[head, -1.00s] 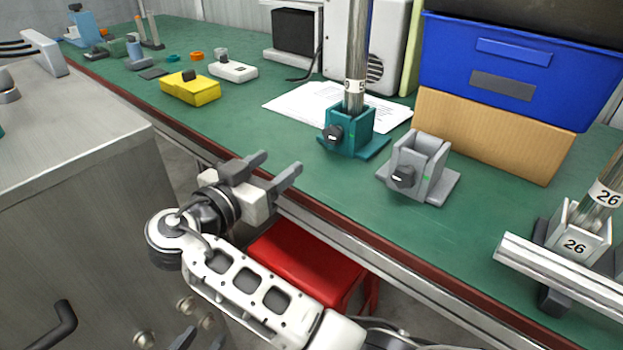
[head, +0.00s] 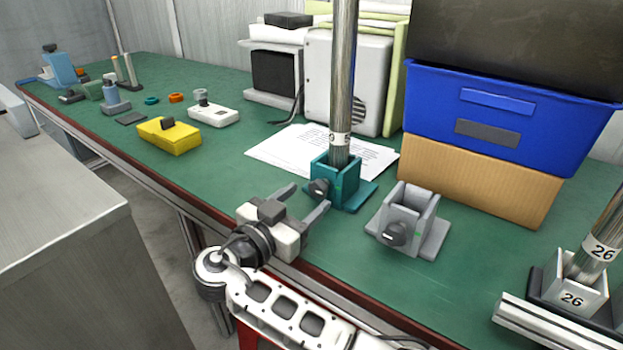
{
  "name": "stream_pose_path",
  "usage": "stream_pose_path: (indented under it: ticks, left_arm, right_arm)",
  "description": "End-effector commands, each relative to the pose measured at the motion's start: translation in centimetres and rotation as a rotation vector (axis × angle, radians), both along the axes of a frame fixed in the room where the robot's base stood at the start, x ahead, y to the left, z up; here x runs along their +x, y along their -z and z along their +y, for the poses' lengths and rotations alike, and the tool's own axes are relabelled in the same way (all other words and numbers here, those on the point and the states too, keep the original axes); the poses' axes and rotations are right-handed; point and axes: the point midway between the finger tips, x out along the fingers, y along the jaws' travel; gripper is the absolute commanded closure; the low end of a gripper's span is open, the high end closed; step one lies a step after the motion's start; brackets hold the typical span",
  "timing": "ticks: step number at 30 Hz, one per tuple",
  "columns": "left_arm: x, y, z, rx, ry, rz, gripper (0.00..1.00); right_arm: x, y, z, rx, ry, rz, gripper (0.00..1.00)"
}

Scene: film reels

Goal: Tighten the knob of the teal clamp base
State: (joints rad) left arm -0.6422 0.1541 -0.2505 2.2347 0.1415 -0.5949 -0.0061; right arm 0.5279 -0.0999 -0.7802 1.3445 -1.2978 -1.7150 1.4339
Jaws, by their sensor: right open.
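The teal clamp base (head: 349,191) stands on the green bench top with a metal post (head: 342,85) upright in it. Its dark knob (head: 319,189) is on the side facing front left. My right gripper (head: 309,203) is open and empty, over the front edge of the bench. Its fingers point toward the knob and are a short way from it, apart from it as far as I can see. My left gripper is not in view.
A grey clamp base (head: 408,218) without a post stands right of the teal one. Papers (head: 290,150) lie behind it. A blue bin (head: 510,110) sits on a cardboard box (head: 480,180). A yellow block (head: 168,136) lies left. A post marked 26 (head: 600,240) stands at right.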

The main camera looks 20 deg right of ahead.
Motion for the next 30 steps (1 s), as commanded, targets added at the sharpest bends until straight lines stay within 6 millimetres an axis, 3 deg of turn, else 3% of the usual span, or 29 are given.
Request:
stream_pose_path:
  ticks: [6,15,16,21,26,30]
  left_arm:
    - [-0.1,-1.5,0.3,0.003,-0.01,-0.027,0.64]
    - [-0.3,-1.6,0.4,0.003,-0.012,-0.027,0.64]
    - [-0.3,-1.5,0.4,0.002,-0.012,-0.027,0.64]
    - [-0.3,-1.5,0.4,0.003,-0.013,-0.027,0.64]
    - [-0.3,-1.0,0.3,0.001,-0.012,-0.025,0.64]
    - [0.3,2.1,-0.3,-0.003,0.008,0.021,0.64]
  right_arm:
    - [0.5,0.0,-1.3,-0.001,-0.004,0.001,0.43]
    - [0.6,0.1,-1.5,0.0,-0.005,0.0,0.43]
    - [0.6,0.1,-1.5,0.0,-0.005,0.0,0.46]
    - [0.6,0.1,-1.5,0.001,-0.004,0.0,0.88]
    - [0.6,0.3,-1.4,0.007,-0.004,-0.008,0.88]
    - [0.6,0.6,-1.4,0.042,-0.005,-0.051,0.88]
